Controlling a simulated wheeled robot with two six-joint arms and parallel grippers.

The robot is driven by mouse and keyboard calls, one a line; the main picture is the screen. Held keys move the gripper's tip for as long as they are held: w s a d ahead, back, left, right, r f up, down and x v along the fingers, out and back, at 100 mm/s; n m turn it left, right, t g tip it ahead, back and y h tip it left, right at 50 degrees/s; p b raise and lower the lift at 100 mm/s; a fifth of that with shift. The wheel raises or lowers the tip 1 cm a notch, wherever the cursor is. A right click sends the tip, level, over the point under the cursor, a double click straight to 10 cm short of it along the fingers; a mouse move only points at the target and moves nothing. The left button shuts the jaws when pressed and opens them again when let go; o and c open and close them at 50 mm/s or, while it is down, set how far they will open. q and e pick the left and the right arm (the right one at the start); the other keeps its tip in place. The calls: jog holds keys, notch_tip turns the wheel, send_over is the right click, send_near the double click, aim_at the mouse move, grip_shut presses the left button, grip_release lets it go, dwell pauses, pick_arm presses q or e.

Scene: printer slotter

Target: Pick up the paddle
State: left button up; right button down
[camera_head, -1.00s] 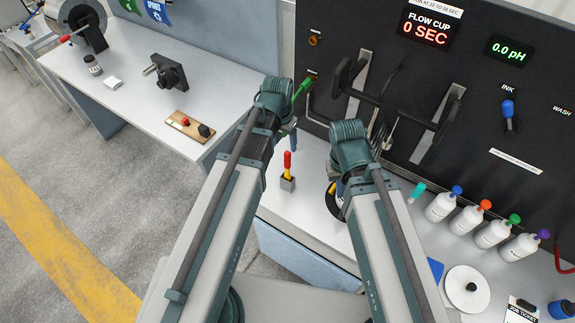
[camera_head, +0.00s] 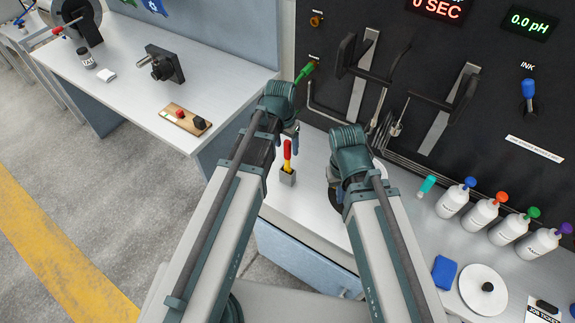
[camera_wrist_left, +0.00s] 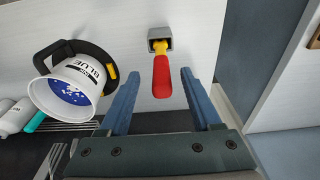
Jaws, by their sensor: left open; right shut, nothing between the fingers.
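The paddle (camera_head: 287,155) has a red handle and a yellow neck. It stands in a small grey metal holder (camera_head: 287,178) on the white counter. In the left wrist view the paddle's red handle (camera_wrist_left: 162,80) points toward me, between my two blue fingers and apart from both. My left gripper (camera_head: 292,130) is open, close to the paddle; its fingers are only partly seen in the head view. My right gripper (camera_head: 334,175) is shut and empty, mostly hidden under its wrist, to the right of the paddle.
A white cup labelled BLUE (camera_wrist_left: 75,85), with a black handle and yellow clip, stands beside the paddle. Several white bottles (camera_head: 452,201) line the counter at right. A black panel (camera_head: 450,110) with brackets rises behind. A second table (camera_head: 125,110) stands at left.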

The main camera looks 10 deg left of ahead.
aim_at(288, 152)
pick_arm(q)
jog(key=f+b, duration=0.2)
jog(key=w+f+b, duration=0.1)
jog(key=f+b, duration=0.2)
jog(key=shift+w+d+f, duration=0.1)
jog(key=shift+w+d, duration=0.05)
grip_shut()
dwell(0.4)
